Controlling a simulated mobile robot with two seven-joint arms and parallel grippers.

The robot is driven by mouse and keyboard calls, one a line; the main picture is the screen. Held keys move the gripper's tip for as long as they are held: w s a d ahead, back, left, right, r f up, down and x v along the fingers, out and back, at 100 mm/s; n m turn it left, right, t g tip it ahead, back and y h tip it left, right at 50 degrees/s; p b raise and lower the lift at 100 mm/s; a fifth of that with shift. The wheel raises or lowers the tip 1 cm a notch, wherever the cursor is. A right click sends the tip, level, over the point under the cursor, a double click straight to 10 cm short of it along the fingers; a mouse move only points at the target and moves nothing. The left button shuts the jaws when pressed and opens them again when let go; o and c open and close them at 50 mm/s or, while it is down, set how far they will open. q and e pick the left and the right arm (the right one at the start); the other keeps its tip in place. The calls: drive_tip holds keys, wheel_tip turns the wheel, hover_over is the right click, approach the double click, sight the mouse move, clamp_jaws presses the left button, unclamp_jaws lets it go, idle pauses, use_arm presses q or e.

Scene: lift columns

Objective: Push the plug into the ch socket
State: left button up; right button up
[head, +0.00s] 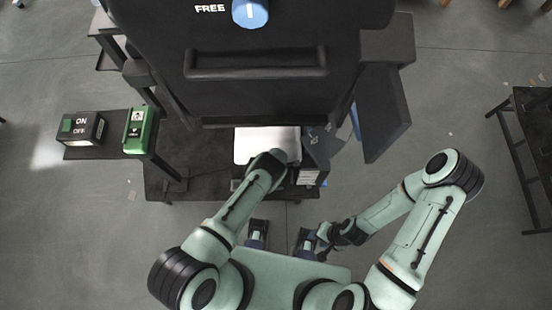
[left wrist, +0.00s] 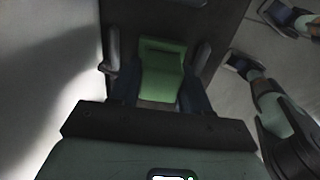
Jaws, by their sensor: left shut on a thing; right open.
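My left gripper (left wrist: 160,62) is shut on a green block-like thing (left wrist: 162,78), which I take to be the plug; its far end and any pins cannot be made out. In the head view my left arm reaches over the dark table in front of a white panel (head: 250,146), and the wrist hides the held thing. A green box with a white marked face (head: 137,130) stands on the dark shelf at the left, apart from my left gripper; I cannot tell whether it is the ch socket. My right gripper (head: 322,240) is open, low near my base.
A black box marked ON and OFF (head: 82,128) stands beside the green box. A large black machine with a handle (head: 255,62) and a blue knob (head: 250,12) fills the top middle. A dark table (head: 527,150) is at far right. Floor between is open.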

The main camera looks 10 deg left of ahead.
use_arm(q)
drive_tip(key=shift+f, duration=0.15)
use_arm(e)
drive_tip(key=shift+f, duration=0.25)
use_arm(q)
drive_tip(key=o, duration=1.3)
drive_tip(key=shift+c, duration=0.2)
use_arm(e)
drive_tip(key=shift+r, duration=0.1)
use_arm(q)
drive_tip(key=shift+w+r+p, duration=0.1)
drive_tip(key=shift+r+p, duration=0.6)
drive_tip(key=shift+r, duration=0.5)
drive_tip(key=shift+r+p, duration=1.6)
drive_tip(key=shift+r, duration=0.75)
use_arm(e)
drive_tip(key=r, duration=0.1)
drive_tip(key=w+r, duration=0.1)
drive_tip(key=r, duration=0.1)
drive_tip(key=w+r, duration=0.1)
drive_tip(key=r, duration=0.1)
drive_tip(key=shift+w+r, duration=0.15)
use_arm(q)
drive_tip(key=shift+a, duration=0.1)
